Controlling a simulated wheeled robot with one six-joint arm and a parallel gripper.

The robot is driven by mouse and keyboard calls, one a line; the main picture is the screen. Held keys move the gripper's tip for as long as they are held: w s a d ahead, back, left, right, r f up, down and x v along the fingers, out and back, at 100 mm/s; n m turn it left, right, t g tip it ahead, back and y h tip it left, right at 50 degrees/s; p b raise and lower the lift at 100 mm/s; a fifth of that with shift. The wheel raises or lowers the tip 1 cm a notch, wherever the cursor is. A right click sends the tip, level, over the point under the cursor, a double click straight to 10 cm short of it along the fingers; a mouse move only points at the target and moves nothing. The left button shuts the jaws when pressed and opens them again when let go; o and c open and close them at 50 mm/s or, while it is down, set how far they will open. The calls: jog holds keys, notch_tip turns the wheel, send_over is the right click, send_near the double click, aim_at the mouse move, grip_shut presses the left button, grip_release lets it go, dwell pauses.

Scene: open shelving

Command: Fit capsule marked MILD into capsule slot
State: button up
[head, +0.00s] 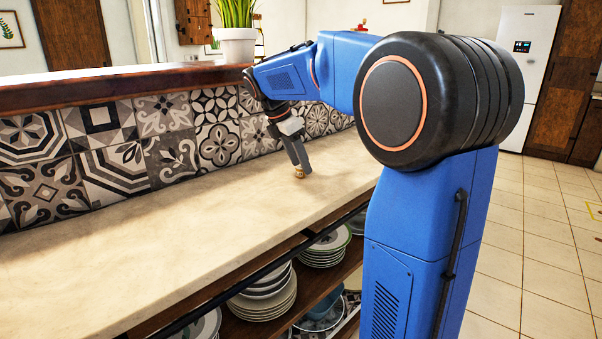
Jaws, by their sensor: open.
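A small tan-gold object (299,174) sits on the pale counter at my fingertips. It may be the capsule, but it is too small to read any marking. My gripper (300,168) points down at the counter, with its grey fingers at or around this object. The jaws are open, and the near finger hides part of the view between them. I cannot tell whether the fingers touch the object. No capsule slot is visible; my arm covers the right part of the counter.
The pale countertop (150,250) is clear to the left of my gripper. A patterned tile wall (165,130) rises behind it, topped by a wooden ledge (130,84) with a potted plant (236,42). Stacked plates (265,300) stand on the shelf below. A white fridge (525,80) stands far right.

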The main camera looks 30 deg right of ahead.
aim_at(300, 167)
jog(key=shift+d+f, duration=0.15)
jog(key=shift+f, duration=0.25)
jog(key=c, duration=1.1)
jog(key=shift+r, duration=0.1)
notch_tip(300, 167, up, 10)
jog(key=shift+s+f, duration=0.1)
